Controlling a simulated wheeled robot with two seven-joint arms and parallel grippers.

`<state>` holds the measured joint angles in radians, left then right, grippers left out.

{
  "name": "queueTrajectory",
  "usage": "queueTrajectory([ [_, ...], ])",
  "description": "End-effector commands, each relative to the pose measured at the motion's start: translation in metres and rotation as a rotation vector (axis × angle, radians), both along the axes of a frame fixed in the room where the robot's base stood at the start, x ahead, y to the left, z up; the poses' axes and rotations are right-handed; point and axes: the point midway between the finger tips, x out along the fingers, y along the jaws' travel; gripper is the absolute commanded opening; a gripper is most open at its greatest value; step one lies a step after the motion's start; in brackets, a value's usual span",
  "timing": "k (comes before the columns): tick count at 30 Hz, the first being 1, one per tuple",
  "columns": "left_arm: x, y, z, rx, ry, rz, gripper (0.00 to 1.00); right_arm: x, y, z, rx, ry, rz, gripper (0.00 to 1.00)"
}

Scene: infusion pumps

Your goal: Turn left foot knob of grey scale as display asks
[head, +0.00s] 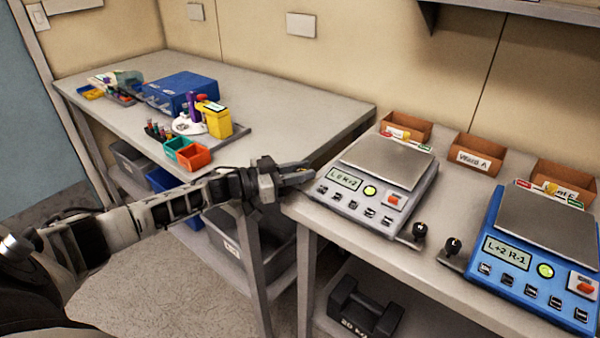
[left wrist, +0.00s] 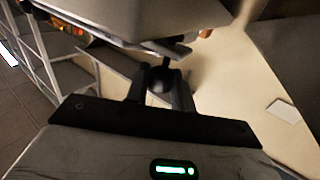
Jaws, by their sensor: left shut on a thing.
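The grey scale (head: 330,201) stands on the right table, with a bare steel plate (head: 390,160) on top. Its small display (head: 345,179) seems to read "L 0 R+2". My left gripper (head: 298,174) reaches in from the left, at the scale's left front corner. In the left wrist view its fingers (left wrist: 160,92) are shut on the dark round left foot knob (left wrist: 160,78), under the scale's edge. The head view hides that knob behind the fingers. The black right foot knob (head: 419,231) stands at the front right corner. My right gripper is not in view.
A blue scale (head: 530,275) reading "L+2 R-1" stands to the right, its black left knob (head: 453,246) close by. Cardboard bins (head: 476,157) line the back. The left table (head: 290,110) holds boxes and has free room at its right end.

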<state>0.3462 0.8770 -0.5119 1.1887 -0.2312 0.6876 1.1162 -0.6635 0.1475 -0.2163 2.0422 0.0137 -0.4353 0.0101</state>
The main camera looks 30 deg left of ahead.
Motion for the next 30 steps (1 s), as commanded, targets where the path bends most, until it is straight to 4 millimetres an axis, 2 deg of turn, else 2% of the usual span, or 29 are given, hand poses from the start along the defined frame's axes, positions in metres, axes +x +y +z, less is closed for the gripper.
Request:
queueTrajectory([
  [7, 0.0, 0.0, 0.0, 0.0, 0.001, 0.002, 0.01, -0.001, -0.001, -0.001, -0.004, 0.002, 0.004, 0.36],
  [8, 0.0, 0.0, 0.0, 0.0, 0.001, 0.002, 0.29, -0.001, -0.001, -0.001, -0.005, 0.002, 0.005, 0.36],
  [9, 0.0, 0.0, 0.0, 0.0, 0.001, 0.002, 0.41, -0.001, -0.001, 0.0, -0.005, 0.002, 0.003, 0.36],
  [10, 0.0, 0.0, 0.0, 0.001, 0.001, 0.002, 0.44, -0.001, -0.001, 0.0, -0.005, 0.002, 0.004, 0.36],
  [20, 0.0, 0.0, 0.003, 0.001, -0.001, 0.001, 0.44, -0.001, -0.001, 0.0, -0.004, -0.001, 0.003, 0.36],
  [23, 0.0, 0.0, 0.014, 0.002, -0.002, 0.0, 0.44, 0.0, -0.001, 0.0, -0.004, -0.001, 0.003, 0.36],
  [26, 0.0, 0.001, 0.033, 0.006, -0.003, -0.001, 0.44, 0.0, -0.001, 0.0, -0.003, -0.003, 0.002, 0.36],
  [30, -0.018, -0.01, 0.054, 0.003, 0.003, -0.004, 0.44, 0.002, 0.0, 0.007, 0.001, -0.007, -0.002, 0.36],
])
